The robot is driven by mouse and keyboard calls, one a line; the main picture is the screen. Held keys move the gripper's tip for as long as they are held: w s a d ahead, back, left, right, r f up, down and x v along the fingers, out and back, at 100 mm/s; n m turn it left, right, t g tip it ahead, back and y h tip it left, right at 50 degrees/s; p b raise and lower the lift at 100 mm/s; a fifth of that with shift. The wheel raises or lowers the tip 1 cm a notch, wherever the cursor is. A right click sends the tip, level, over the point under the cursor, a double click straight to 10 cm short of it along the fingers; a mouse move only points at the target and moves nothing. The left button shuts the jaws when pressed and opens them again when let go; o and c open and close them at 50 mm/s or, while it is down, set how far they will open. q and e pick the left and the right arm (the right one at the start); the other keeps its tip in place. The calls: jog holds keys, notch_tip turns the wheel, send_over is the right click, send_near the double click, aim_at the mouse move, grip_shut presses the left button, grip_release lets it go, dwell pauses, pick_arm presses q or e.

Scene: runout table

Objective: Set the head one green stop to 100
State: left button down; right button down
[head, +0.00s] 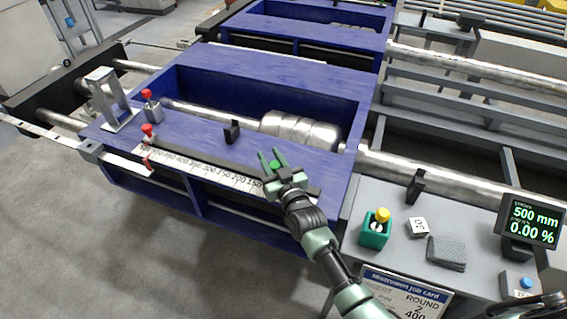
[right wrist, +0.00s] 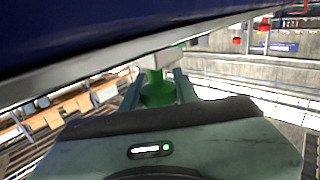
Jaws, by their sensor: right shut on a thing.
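The green stop (head: 275,164) is at the right part of the scale on the near blue machine head (head: 240,66). My right gripper (head: 273,163) is shut on it, with a finger on each side. In the right wrist view the green stop (right wrist: 157,88) stands between the two fingers. The white scale (head: 205,169) runs along the front of the head. The readable numbers fall towards the right, to about 150 beside the gripper. The gripper hides the marks past that, so the stop's exact reading cannot be told. My left gripper is not in view.
Two red-knobbed parts (head: 150,107) stand at the head's left end. A black block (head: 232,131) stands behind the scale. To the right are a green box with a yellow button (head: 376,228), a grey mesh pad (head: 446,252) and a display (head: 533,220) reading 500 mm and 0.00 %.

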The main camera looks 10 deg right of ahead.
jog(key=shift+d, duration=0.15)
jog(key=shift+s, duration=0.1)
jog(key=c, duration=1.1)
grip_release()
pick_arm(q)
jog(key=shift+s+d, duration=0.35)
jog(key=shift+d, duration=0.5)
pick_arm(e)
jog(key=shift+o, duration=0.2)
jog(key=shift+s, duration=0.1)
jog(key=s, duration=0.3)
jog(key=s+d, duration=0.1)
jog(key=s, duration=0.3)
jog(key=shift+s+d, duration=0.2)
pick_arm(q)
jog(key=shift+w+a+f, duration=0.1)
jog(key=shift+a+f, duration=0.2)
